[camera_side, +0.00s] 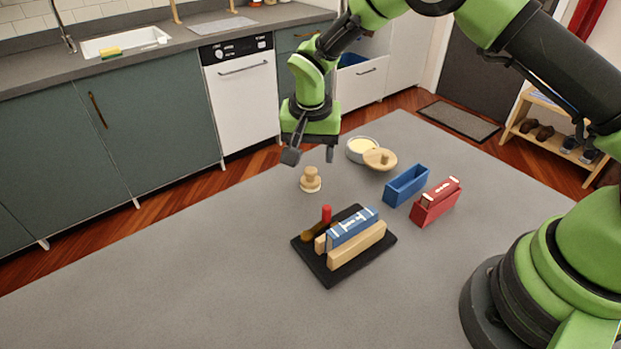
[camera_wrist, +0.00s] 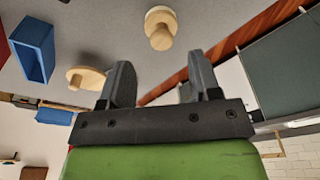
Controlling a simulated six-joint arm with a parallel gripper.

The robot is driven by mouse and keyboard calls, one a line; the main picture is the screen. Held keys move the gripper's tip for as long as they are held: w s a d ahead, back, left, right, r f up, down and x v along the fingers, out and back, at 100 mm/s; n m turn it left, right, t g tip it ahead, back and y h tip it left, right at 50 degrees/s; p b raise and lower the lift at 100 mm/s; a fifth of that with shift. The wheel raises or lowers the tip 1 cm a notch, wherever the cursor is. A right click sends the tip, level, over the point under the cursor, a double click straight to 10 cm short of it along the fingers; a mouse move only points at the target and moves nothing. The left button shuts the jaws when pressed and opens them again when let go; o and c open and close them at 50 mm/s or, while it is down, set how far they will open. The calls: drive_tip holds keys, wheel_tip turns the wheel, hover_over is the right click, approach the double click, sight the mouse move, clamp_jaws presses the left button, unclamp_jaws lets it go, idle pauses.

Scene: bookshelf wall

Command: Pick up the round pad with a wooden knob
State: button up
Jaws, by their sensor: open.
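The round pad with a wooden knob (camera_side: 310,183) stands upright, knob up, on the grey table in the side view. It also shows at the top of the wrist view (camera_wrist: 160,30), with its knob towards me. My gripper (camera_side: 311,152) is open and empty, above the pad and apart from it. In the wrist view its two fingers (camera_wrist: 162,76) are spread, and the pad appears beyond them, near the middle of the gap's width.
A pale-filled bowl (camera_side: 358,148) and a wooden lid (camera_side: 381,160) sit right of the pad. A blue open box (camera_side: 406,187) and a red box (camera_side: 436,204) stand further right. A black tray (camera_side: 318,275) holds blocks in front. The table left of the pad is clear.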

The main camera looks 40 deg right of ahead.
sight(310, 170)
drive_tip(key=f, duration=0.5)
drive_tip(key=shift+w+d+f, duration=0.2)
drive_tip(key=shift+w+f, duration=0.1)
drive_tip(key=c, duration=1)
